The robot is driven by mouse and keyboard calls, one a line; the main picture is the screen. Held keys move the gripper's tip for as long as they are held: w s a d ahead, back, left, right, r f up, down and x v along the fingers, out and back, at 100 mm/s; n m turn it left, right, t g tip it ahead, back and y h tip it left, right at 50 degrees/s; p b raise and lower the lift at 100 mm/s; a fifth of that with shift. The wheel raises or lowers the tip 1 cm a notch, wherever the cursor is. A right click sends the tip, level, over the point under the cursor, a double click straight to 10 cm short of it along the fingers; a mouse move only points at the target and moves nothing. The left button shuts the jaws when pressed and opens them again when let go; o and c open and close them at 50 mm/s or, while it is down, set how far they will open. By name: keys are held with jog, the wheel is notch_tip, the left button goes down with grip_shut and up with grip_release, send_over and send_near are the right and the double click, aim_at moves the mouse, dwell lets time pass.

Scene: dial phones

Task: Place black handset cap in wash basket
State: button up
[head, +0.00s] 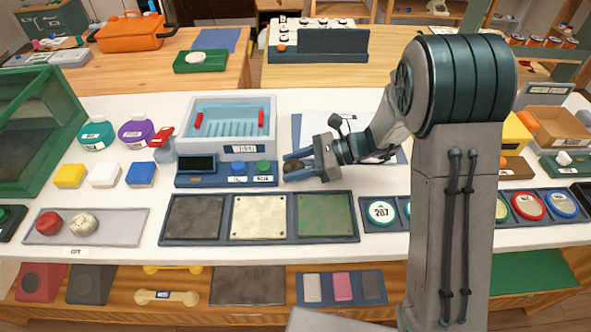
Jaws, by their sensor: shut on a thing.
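The wash basket (263,143) is a white tub with a pale blue inside, a rack and red clips, marked WASH, at the centre back of the counter. My gripper (290,166) is to the right of and in front of the basket, outside it. Its blue fingers point left and are shut on a small round dark thing, which looks like the black handset cap (294,165). The fingers partly hide the cap. It is close to the counter; I cannot tell whether it touches.
A blue control panel (226,181) with a dark screen and round buttons stands in front of the basket. A tray with three mats (258,240) lies nearer. A red spray bottle (162,147) stands left of the basket. A blue-edged sheet (310,126) lies behind my gripper.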

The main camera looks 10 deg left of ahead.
jog(key=shift+f, duration=0.85)
jog(key=shift+f, duration=0.1)
jog(key=o, duration=1)
jog(key=shift+c, duration=0.2)
jog(key=shift+w+d+r, duration=0.1)
jog(key=shift+d+r, duration=0.15)
jog(key=shift+d, duration=0.05)
jog(key=v, duration=1.1)
jog(key=shift+d, duration=0.2)
